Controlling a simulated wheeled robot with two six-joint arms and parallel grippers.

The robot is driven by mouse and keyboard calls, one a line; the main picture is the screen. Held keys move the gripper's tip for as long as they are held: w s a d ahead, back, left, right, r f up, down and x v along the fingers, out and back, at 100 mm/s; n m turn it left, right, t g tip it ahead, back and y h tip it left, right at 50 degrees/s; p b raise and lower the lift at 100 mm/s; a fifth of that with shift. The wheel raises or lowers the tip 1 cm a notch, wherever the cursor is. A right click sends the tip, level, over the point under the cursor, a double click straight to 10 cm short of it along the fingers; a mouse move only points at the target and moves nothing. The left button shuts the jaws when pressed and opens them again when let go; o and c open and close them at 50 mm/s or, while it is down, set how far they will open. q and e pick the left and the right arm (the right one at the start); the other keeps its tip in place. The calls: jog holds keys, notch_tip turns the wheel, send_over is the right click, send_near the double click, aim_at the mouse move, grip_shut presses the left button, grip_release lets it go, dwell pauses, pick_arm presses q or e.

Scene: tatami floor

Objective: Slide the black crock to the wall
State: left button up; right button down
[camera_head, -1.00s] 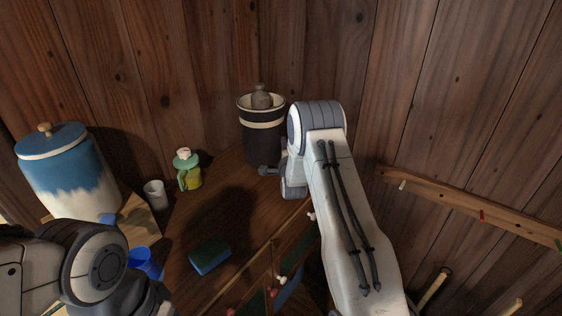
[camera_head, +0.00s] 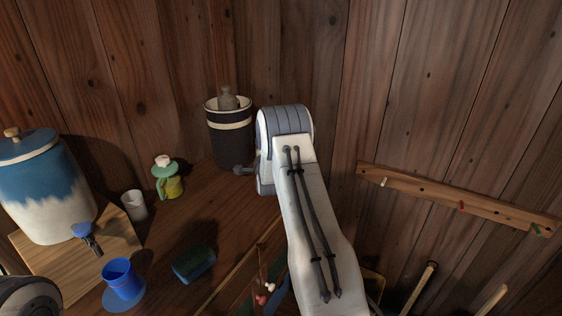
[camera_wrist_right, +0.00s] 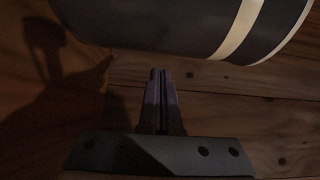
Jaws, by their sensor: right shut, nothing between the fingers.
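The black crock (camera_head: 230,144), dark with a cream band and a grey-knobbed lid or top, stands upright near the plank wall at the back of the wooden counter. I cannot tell whether it touches the wall. In the right wrist view, the crock (camera_wrist_right: 150,25) fills the top, with its cream band at the right. My right gripper (camera_wrist_right: 160,75) is shut and empty, its fingertips just short of the crock's side or touching it; I cannot tell which. My left gripper is out of view.
A blue-and-white dispenser (camera_head: 45,190) stands left. A peg rail (camera_head: 440,197) crosses the right wall.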

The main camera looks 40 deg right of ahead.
jog(key=s+d+b+v, duration=0.1)
jog(key=v, duration=1)
jog(key=w+a+r+n+g+y+p, duration=0.1)
jog(key=a+r+n+y+p, duration=0.2)
jog(key=a, duration=0.5)
jog(key=w+a+r+n+g+y, duration=0.1)
jog(key=a+n+y, duration=0.25)
jog(key=a, duration=0.45)
jog(key=s+a+r+n+g+y+p, duration=0.1)
jog(key=s+a+n+g+y+p, duration=0.15)
jog(key=s+a+n, duration=0.4)
jog(key=s+a+r+n+g+y+p, duration=0.1)
jog(key=s+a+n+g, duration=0.2)
jog(key=a, duration=0.7)
jog(key=s+a+r+n+g+p, duration=0.2)
jog(key=s+n, duration=0.5)
jog(key=s, duration=0.8)
jog(key=s+a+r+n+g+p, duration=0.2)
jog(key=s+a+r+n+g, duration=0.2)
jog(key=s, duration=1)
jog(key=n+g, duration=0.2)
jog(key=n, duration=0.1)
jog(key=shift+s+a+h+p, duration=0.25)
jog(key=shift+s+h+p, duration=0.1)
jog(key=shift+h+p, duration=0.05)
jog(key=shift+r+g, duration=0.15)
jog(key=shift+g, duration=0.1)
